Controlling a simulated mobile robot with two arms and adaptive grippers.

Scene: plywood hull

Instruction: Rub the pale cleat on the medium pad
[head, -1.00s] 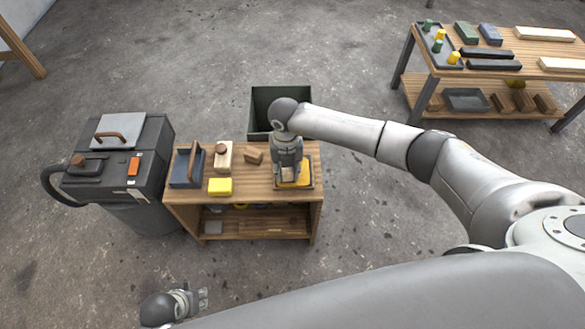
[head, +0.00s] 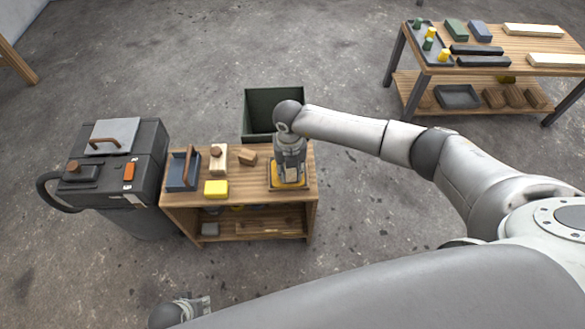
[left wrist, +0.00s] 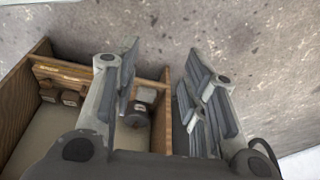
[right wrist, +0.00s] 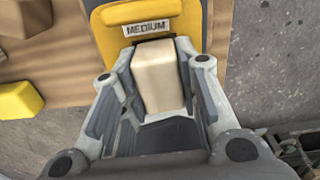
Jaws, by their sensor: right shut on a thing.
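The medium pad (head: 299,183) is yellow and lies in a dark frame at the right end of the small wooden bench. Its MEDIUM label faces up in the right wrist view (right wrist: 180,14). My right gripper (head: 290,176) points down over the pad and is shut on the pale cleat (right wrist: 158,75), a pale wooden block. The cleat is over the pad; I cannot tell whether its hidden lower face touches it. My left gripper (head: 203,304) is low at the picture's bottom, away from the bench top. Its fingers are apart and empty in the left wrist view (left wrist: 165,85).
The bench top also holds a yellow block (head: 216,189), a blue-grey tool with a wooden handle (head: 183,172), a knobbed pale block (head: 218,158) and a brown block (head: 248,157). A dark machine (head: 115,165) stands left, a dark green bin (head: 262,105) behind.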

